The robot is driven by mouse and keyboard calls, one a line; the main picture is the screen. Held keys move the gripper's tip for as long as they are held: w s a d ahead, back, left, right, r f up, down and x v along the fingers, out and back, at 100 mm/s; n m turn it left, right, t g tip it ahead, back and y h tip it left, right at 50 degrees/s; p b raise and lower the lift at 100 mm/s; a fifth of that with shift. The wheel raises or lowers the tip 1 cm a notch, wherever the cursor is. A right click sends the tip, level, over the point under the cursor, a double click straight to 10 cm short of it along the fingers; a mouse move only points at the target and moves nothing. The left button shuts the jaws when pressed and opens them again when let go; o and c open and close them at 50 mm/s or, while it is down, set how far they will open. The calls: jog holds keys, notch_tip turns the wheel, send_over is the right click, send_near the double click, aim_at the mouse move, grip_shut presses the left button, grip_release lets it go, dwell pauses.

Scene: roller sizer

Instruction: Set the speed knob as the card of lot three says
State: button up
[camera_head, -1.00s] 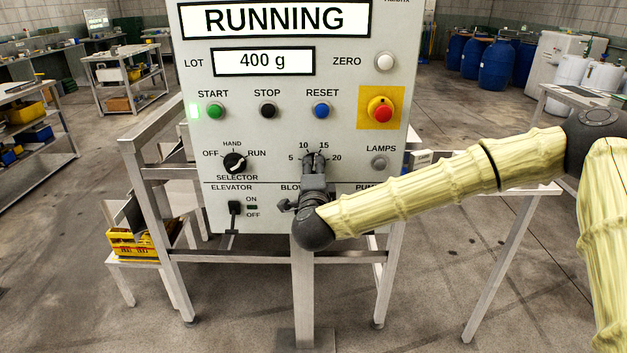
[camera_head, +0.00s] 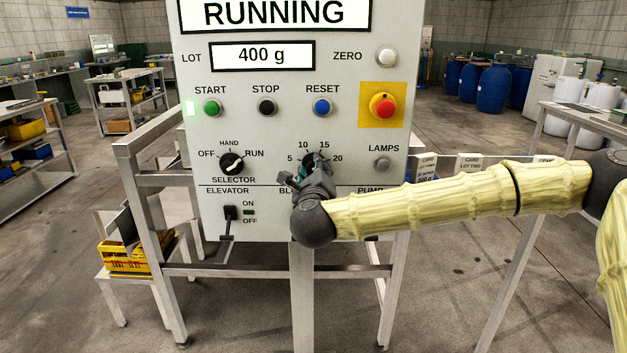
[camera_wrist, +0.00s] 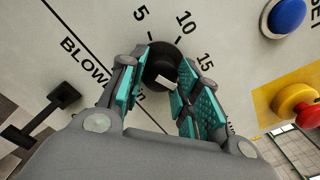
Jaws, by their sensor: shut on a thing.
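The speed knob (camera_wrist: 163,62) is a dark round knob with a white mark, on a dial numbered 5, 10, 15 and 20. My gripper (camera_wrist: 165,74) is shut on it, with a teal-padded finger on either side. In the head view my gripper (camera_head: 314,172) covers most of the knob and the dial's lower part, so the exact setting cannot be read. Two cards stand behind my arm at the right: one (camera_head: 427,165) seems to be lot three, the other (camera_head: 468,162) lot two. Their lower lines are small and partly hidden.
The panel (camera_head: 225,135) reads RUNNING and 400 g, with the green light lit by START. The red emergency button (camera_head: 382,106), blue RESET button (camera_head: 322,107), selector (camera_head: 232,163) and elevator lever (camera_head: 230,213) are near my gripper. A yellow crate (camera_head: 125,260) stands at left.

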jog(key=shift+f+m+b, duration=0.15)
jog(key=shift+m+b, duration=0.5)
jog(key=shift+m, duration=0.45)
jog(key=o, duration=1)
jog(key=s, duration=1.2)
